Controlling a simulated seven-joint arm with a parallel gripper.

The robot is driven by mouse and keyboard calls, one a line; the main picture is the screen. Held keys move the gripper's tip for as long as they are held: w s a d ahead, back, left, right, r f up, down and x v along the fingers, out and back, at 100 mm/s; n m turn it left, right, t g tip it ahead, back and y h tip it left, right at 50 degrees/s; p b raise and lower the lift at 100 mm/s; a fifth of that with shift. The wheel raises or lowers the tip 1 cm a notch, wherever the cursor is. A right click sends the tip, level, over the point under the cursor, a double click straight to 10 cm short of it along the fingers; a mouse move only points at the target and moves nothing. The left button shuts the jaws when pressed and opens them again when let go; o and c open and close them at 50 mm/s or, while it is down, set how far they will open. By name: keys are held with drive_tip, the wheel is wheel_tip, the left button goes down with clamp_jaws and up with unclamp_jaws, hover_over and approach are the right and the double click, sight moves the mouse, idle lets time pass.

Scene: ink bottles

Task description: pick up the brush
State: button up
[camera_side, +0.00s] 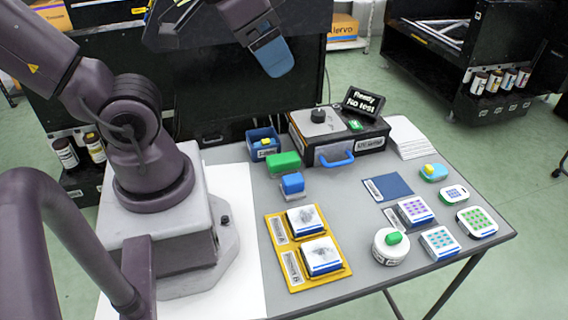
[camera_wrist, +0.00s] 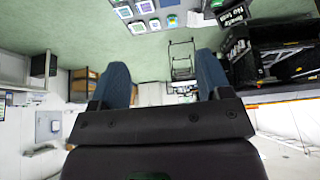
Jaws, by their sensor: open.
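I cannot make out a brush in either view. My gripper (camera_side: 272,62) is high above the back of the grey table (camera_side: 350,285) in the side view, behind and above the black machine. Its blue fingers stand apart with nothing between them in the wrist view (camera_wrist: 163,78). In the wrist view the tabletop items appear small and far off along the top edge.
A black machine (camera_side: 311,120) with a blue handle stands at the table's back. A blue bin (camera_side: 265,150), green block (camera_side: 283,162) and blue block (camera_side: 292,184) are beside it. A yellow tray (camera_side: 297,286), white jar (camera_side: 391,250) and several small boxes stand nearer the front.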

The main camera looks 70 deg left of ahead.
drive_tip(key=shift+c, duration=0.3)
drive_tip(key=shift+c, duration=1.2)
drive_tip(key=g, duration=0.6)
hover_over(283, 157)
wheel_tip(283, 157, down, 23)
drive_tip(key=f, duration=0.6)
drive_tip(key=shift+w+a+f, duration=0.15)
drive_tip(key=shift+w+f, duration=0.05)
drive_tip(key=shift+f, duration=0.15)
drive_tip(key=shift+s+f, duration=0.2)
drive_tip(key=shift+f, duration=2.4)
